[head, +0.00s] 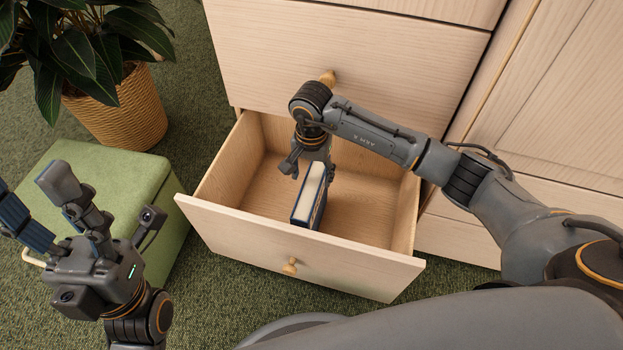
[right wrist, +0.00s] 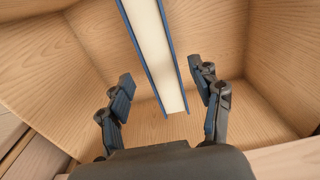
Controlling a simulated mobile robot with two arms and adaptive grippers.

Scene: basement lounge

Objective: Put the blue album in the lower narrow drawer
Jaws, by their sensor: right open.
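The blue album (head: 309,196) is in the open lower narrow drawer (head: 300,245), standing on edge with its pale page block facing up. It looks set on the drawer floor, though its base is partly hidden. My right gripper (head: 309,168) is low inside the drawer, over the album's far end. Its fingers are open, and the right wrist view shows the album (right wrist: 157,55) between them with a gap on each side. My left gripper (head: 42,200) is at the lower left, outside the drawer, its fingers apart and empty.
A closed drawer (head: 350,50) with a wooden knob is directly above. A green ottoman (head: 155,180) stands left of the open drawer, with a potted plant (head: 120,110) behind it. Cabinet doors (head: 560,110) are at the right. The drawer has free room on both sides of the album.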

